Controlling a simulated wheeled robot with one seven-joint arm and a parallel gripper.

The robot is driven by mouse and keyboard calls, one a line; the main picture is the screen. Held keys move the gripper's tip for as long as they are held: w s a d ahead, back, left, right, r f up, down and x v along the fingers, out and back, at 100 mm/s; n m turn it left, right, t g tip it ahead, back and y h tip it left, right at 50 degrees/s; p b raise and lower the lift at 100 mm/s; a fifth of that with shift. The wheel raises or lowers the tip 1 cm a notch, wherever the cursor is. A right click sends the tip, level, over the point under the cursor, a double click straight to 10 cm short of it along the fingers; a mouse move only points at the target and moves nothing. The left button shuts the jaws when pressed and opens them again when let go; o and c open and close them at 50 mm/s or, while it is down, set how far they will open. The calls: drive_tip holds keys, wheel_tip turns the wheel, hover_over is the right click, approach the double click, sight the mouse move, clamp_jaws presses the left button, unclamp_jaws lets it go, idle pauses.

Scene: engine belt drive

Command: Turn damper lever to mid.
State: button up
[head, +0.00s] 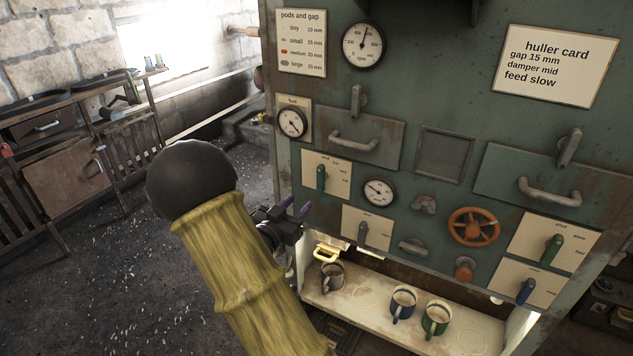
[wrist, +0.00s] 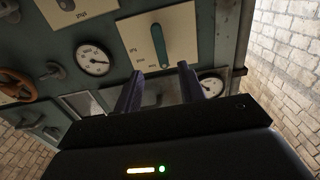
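Several small levers sit on cream label plates on the green machine panel. The print is too small to tell surely which is the damper lever. The teal lever (head: 321,177) on the left plate (head: 341,182) stands nearly upright in the head view. It also shows in the wrist view (wrist: 159,45), upside down there, beyond my fingers. My gripper (head: 296,208) is open and empty, below and left of that lever. In the wrist view my fingertips (wrist: 160,70) are spread either side of the lever's near end, seemingly not touching it.
A grey lever (head: 362,234), another green lever (head: 553,249) and a blue lever (head: 526,291) are on the panel. A drawer handle (head: 352,143), gauge (head: 380,190) and orange handwheel (head: 474,227) stick out nearby. Mugs (head: 403,302) stand on the shelf below.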

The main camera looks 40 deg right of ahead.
sight(319, 182)
drive_tip(key=p+x, duration=0.3)
drive_tip(key=x, duration=0.7)
drive_tip(key=shift+w+d, duration=0.1)
drive_tip(key=shift+d, duration=0.1)
clamp_jaws()
